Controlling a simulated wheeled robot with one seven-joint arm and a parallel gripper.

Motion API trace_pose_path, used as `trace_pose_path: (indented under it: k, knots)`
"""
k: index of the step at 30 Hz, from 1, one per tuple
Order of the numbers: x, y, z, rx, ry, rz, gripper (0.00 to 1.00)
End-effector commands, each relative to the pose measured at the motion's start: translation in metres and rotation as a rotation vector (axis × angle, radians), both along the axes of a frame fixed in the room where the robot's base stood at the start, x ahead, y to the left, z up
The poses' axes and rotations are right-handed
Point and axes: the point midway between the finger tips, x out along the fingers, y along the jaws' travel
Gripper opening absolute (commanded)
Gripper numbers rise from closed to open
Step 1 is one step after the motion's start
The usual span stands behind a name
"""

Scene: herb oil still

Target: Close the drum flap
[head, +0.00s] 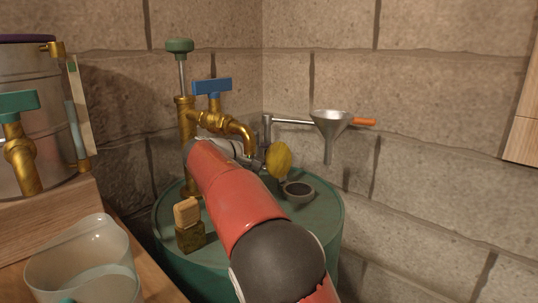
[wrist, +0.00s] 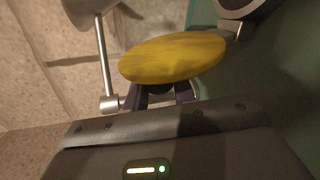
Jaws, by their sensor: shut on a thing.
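The drum flap (head: 279,160) is a yellow disc. It stands raised behind and left of the drum's round dark opening (head: 298,190), which is uncovered. My gripper (head: 264,160) is at the flap's left side, partly hidden by my red arm. In the wrist view the flap (wrist: 172,57) lies across the tips of my gripper (wrist: 165,92), which is shut on it. The exact grip spot is hidden behind the disc. A small metal hinge piece (wrist: 231,31) shows at the flap's edge, near the opening's rim (wrist: 238,10).
The green drum (head: 325,225) bears a brass pump tap (head: 215,121) with a blue handle. A metal funnel (head: 330,123) hangs on an arm above the drum. A wooden-topped block (head: 188,225) stands at the drum's left front. A clear jug (head: 80,265) is at lower left.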

Motion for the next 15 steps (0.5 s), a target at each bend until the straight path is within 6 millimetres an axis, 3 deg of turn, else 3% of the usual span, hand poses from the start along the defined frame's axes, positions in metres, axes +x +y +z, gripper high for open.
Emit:
trace_pose_path:
  k: [15]
  knots:
    - [-0.006, -0.0055, 0.0049, 0.092, -0.089, -0.001, 0.0]
